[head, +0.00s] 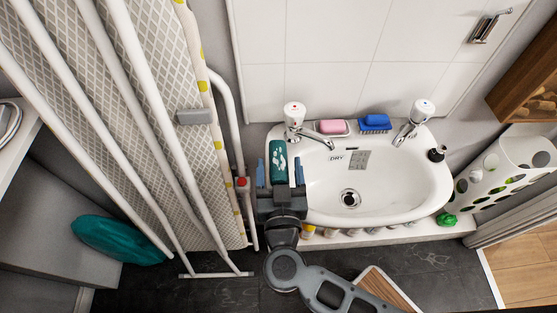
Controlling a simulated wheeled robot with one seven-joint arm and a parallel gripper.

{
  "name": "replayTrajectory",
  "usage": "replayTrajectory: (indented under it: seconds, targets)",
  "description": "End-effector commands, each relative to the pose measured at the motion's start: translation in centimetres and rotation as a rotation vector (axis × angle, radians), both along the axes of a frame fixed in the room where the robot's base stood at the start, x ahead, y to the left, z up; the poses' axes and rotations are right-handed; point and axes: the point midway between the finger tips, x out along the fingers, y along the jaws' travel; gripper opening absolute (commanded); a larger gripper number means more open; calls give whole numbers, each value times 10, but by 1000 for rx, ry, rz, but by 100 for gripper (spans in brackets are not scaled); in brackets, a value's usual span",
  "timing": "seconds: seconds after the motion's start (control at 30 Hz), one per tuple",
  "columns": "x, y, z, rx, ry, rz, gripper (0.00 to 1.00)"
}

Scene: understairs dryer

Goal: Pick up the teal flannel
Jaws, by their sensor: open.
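The teal flannel (278,158), with pale markings, shows at the left end of the white washbasin (325,205), by the left tap. My gripper (279,168) is open, with one blue finger to the left of the flannel and one to the right. The near part of the flannel is hidden by the gripper body. I cannot tell from this one view how high the fingers are above it or whether they touch it.
Left and right taps (293,115) (421,112) stand at the basin's back, with pink soap (332,127) and a blue brush (375,122) between them. A folded ironing board (150,110) stands close on the left. A white holed basket (515,165) is at the right.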

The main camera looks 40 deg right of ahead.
Motion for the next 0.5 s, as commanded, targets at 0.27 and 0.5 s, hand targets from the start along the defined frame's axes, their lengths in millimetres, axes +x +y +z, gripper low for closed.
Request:
replayTrajectory:
  seconds: [0.27, 0.5]
  targets:
    - [20, -14, -1, 0, 0, 2, 72]
    - [20, -14, -1, 0, 0, 1, 67]
